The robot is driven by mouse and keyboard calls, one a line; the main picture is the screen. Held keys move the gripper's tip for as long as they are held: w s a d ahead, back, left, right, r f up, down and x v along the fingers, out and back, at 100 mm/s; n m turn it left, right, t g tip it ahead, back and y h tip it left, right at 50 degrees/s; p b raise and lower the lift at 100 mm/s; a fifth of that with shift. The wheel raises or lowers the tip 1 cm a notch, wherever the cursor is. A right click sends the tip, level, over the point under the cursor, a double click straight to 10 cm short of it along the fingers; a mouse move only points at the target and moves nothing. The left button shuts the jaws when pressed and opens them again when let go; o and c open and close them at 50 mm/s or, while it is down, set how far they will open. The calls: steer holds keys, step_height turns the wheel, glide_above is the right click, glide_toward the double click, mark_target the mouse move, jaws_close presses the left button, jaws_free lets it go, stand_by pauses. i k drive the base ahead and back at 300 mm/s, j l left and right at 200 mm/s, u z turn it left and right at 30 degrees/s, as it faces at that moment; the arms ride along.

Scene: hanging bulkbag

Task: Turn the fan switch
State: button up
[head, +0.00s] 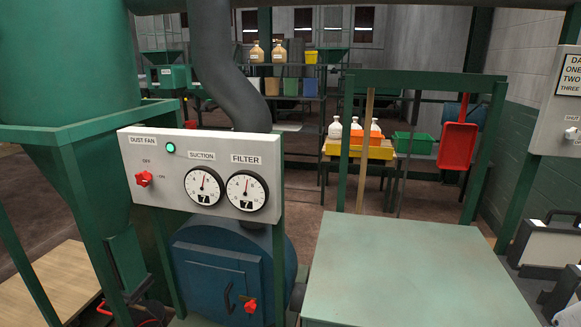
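The fan switch (144,179) is a small red rotary knob on the left of a light grey panel (173,195), under the label DUST FAN. OFF is printed above it and ON to its right. The knob is too small to tell which mark it points at. A green lamp (170,148) right of the label looks lit. The SUCTION gauge (204,187) and FILTER gauge (247,190) have needles pointing roughly upward. My gripper is not in view, and nothing covers the switch.
A green hopper (62,140) stands left of the panel. A blue drum (215,275) with a red knob sits below it. A pale green table (410,265) fills the right foreground. A grey duct (225,75) rises behind the panel. Space before the panel's face looks clear.

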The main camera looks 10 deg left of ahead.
mark_target(144, 178)
steer(key=u, duration=1.45)
steer(key=i+j+u, duration=0.2)
steer(key=i+u, duration=0.2)
steer(key=i+j+u, duration=0.15)
steer(key=i+u, duration=0.25)
steer(key=k, duration=0.15)
